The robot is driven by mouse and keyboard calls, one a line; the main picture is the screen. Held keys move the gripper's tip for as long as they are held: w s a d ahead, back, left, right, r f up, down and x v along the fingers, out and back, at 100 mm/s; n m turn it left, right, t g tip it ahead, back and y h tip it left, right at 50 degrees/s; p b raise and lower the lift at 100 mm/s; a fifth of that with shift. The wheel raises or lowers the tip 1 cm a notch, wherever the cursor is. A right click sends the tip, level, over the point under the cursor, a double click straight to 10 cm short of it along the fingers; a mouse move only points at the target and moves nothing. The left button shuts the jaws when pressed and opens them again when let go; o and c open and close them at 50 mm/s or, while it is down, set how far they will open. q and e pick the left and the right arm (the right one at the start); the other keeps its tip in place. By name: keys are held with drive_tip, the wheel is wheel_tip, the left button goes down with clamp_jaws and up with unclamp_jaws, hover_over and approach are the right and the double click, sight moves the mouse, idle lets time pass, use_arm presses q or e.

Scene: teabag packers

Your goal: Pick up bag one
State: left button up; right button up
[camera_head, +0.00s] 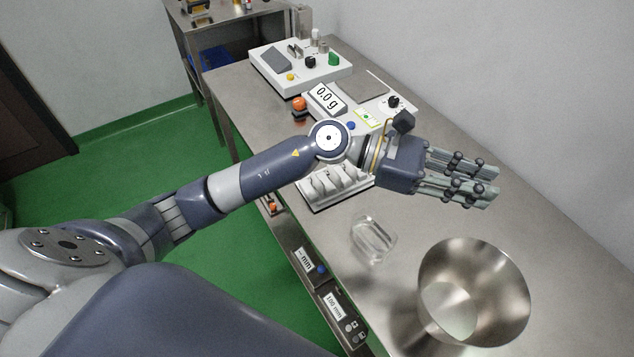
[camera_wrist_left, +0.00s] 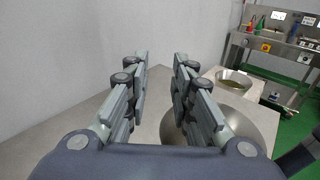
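My left gripper (camera_head: 468,180) reaches over the steel table from the left in the head view. In the left wrist view its fingers (camera_wrist_left: 160,95) stand apart with nothing between them, so it is open and empty. A white rack with several pale bags (camera_head: 338,183) stands on the table beneath my left forearm and wrist. The arm hides part of the rack, and I cannot tell which bag is bag one. The gripper is to the right of the rack and apart from it. My right gripper is in neither view.
A large steel bowl (camera_head: 474,290) stands at the table's front right. A clear tray (camera_head: 374,238) lies between rack and bowl. A scale display (camera_head: 326,98) and a white control box (camera_head: 300,68) stand farther back. Bare table (camera_head: 545,235) lies right of the gripper, before the wall.

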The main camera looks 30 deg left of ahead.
use_arm(q)
drive_tip(key=w+a+f+m+g+y, duration=0.1)
drive_tip(key=a+f+m+g+y, duration=0.1)
drive_tip(key=a+f+m+y, duration=0.4)
drive_tip(key=m+y, duration=0.2)
drive_tip(key=y, duration=0.9)
hover_over(317, 176)
wheel_tip(317, 176, down, 5)
drive_tip(key=shift+g, duration=0.3)
drive_tip(key=f, duration=0.2)
drive_tip(key=f+p, duration=0.1)
drive_tip(key=f, duration=0.1)
drive_tip(key=shift+s+a+f, duration=0.15)
drive_tip(key=shift+a+f, duration=0.05)
drive_tip(key=shift+f, duration=0.15)
drive_tip(key=f+p, duration=0.2)
drive_tip(key=f, duration=0.4)
drive_tip(key=shift+d, duration=0.2)
drive_tip(key=c, duration=0.4)
